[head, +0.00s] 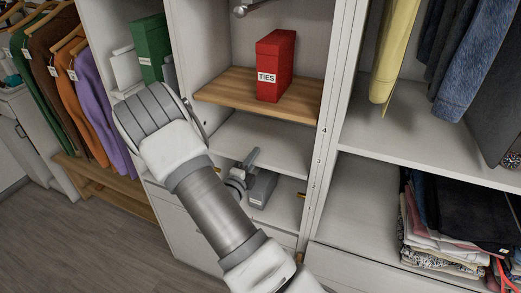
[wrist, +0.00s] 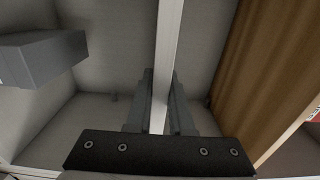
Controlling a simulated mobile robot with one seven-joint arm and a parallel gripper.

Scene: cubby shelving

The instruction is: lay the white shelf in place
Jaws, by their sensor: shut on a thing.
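The white shelf (head: 265,142) is a thin white board lying about level in the middle cubby column, below a wooden shelf (head: 220,91). In the wrist view the white shelf (wrist: 169,40) shows edge-on as a pale strip running away between my fingers. My gripper (wrist: 160,88) is shut on its near edge, one dark finger on each face. In the head view my gripper (head: 247,168) is small and partly hidden behind my arm, at the board's front edge. Whether the board rests on supports cannot be seen.
A red TIES box (head: 274,68) stands on the wooden shelf above. A dark grey box (head: 263,189) sits below the white shelf; the grey box (wrist: 40,58) shows at left in the wrist view. Folded clothes (head: 440,235) fill the lower right cubby. Cubby walls are close on both sides.

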